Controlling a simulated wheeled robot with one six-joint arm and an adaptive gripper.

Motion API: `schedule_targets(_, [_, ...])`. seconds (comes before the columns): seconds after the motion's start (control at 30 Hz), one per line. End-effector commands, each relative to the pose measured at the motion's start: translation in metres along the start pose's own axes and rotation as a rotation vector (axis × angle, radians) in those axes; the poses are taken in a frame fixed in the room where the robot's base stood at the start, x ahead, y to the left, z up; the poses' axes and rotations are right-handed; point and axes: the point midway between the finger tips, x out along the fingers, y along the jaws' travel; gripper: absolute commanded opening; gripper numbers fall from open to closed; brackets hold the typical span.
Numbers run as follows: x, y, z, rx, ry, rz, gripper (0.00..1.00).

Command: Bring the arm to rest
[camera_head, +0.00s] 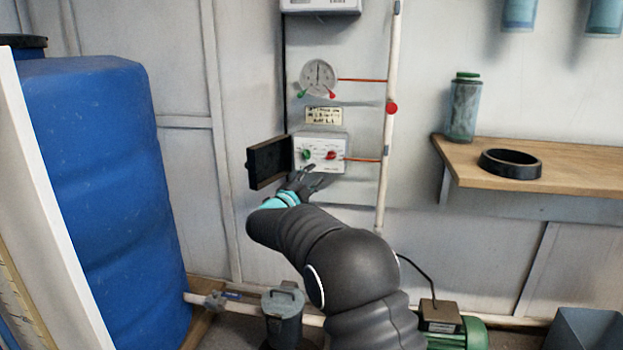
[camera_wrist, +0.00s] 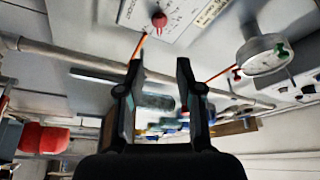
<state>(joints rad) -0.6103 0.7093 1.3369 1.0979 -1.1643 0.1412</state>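My arm reaches from the bottom of the head view up toward a white control box on the wall. My gripper (camera_head: 307,177) is just below and in front of that control box (camera_head: 326,147), which has a green knob (camera_head: 307,155) and a red knob (camera_head: 330,155). In the wrist view my gripper (camera_wrist: 160,80) has its two fingers apart with nothing between them. The box (camera_wrist: 160,8) and its red knob (camera_wrist: 159,20) show at the top there. I cannot tell whether a finger touches the box.
A dark door panel (camera_head: 269,162) stands open left of the box. A round gauge (camera_head: 319,77) is above. A white vertical pipe (camera_head: 387,150) runs to the right. A blue tank (camera_head: 100,190) fills the left. A wooden shelf (camera_head: 580,165) holds a bottle (camera_head: 463,108) and black ring (camera_head: 510,163).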

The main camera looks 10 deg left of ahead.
Motion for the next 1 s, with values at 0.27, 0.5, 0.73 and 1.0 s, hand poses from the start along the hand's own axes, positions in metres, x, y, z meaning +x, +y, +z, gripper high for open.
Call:
schedule_targets(0.27, [-0.002, 0.000, 0.000, 0.000, 0.000, 0.000, 0.35])
schedule_targets(0.5, [-0.003, 0.001, 0.018, -0.016, -0.081, 0.004, 0.35])
schedule_targets(0.73, [-0.044, 0.037, 0.109, -0.197, -0.509, -0.021, 0.35])
schedule_targets(1.0, [-0.133, 0.073, 0.111, -0.474, -1.029, -0.040, 0.35])
